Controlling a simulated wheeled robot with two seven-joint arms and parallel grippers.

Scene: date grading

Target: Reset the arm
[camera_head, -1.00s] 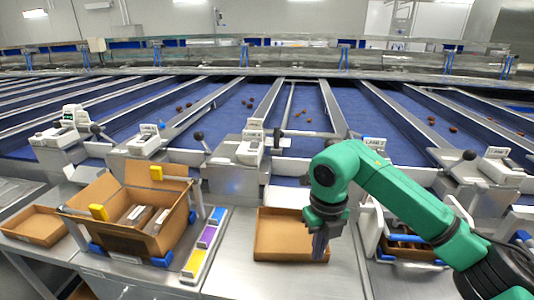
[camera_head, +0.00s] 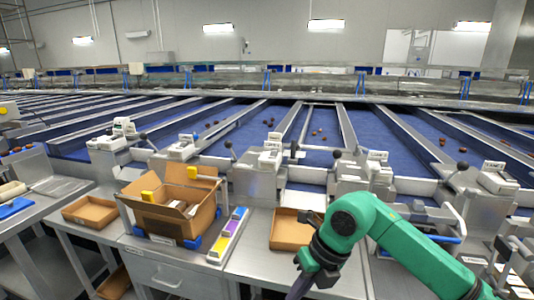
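My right arm, green with a black wrist, comes in from the lower right in the head view. Its gripper (camera_head: 300,286) points down in front of the steel table's front edge, near the bottom of the picture. Its fingers are dark and seen from the side, so their opening cannot be told. I see nothing held in it. A shallow open cardboard tray (camera_head: 284,233) lies on the table just behind the wrist, partly covered by it. My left gripper is not in view.
An open cardboard box (camera_head: 172,222) with yellow clips stands left on the steel table (camera_head: 255,262). A strip of coloured blocks (camera_head: 229,236) lies beside it. Another shallow tray (camera_head: 90,211) is further left. Blue conveyor lanes (camera_head: 318,123) with dates run behind, with scale-like white devices along their ends.

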